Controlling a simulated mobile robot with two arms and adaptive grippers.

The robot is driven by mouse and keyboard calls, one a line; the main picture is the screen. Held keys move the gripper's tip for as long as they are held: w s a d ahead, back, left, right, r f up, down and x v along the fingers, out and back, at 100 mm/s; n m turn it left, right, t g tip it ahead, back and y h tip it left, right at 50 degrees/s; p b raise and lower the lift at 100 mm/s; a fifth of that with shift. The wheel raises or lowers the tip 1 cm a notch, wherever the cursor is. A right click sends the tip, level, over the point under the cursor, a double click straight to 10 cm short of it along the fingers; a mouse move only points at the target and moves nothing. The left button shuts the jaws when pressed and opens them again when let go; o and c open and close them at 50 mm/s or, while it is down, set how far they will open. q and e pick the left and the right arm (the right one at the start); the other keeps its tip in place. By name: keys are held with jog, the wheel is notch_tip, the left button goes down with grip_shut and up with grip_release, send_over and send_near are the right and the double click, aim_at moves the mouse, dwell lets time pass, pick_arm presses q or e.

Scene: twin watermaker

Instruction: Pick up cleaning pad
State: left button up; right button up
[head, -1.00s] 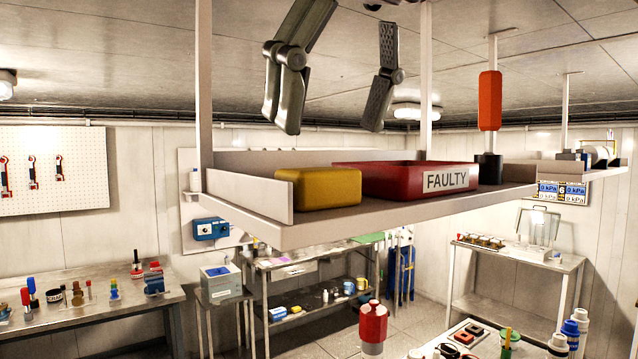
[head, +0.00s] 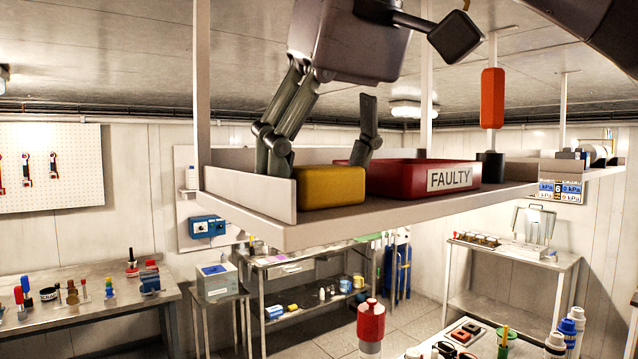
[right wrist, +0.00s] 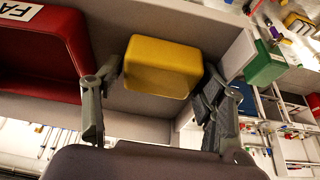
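The yellow cleaning pad (head: 331,188) lies on a raised hanging shelf (head: 400,212), at the shelf's left end. My right gripper (head: 320,168) comes down from above with its fingers spread wide, one toward each side of the pad. In the right wrist view the pad (right wrist: 163,68) lies between the two open fingers of the right gripper (right wrist: 158,88), with gaps showing on both sides. I cannot tell whether either finger touches it. My left gripper is not in view.
A red bin (head: 405,182) labelled FAULTY stands just right of the pad, close to one finger. The shelf has a low wall (head: 250,190) on its left and a post (head: 204,80). An orange-handled tool (head: 492,100) stands further right.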

aim_at(327, 167)
jog(key=shift+d, duration=0.1)
jog(key=c, duration=0.5)
jog(key=shift+r, duration=0.15)
jog(key=shift+r, duration=1.55)
jog(key=shift+s+d+f+b, duration=0.1)
jog(key=shift+s+d+b, duration=0.2)
jog(key=shift+s+b, duration=0.2)
jog(key=shift+s+d+f+b, duration=0.1)
jog(key=shift+s+d+b, duration=0.25)
jog(key=shift+s, duration=0.25)
jog(key=s+d, duration=0.9)
jog(key=s, duration=0.3)
jog(key=shift+s+r, duration=0.25)
jog(key=shift+s, duration=0.15)
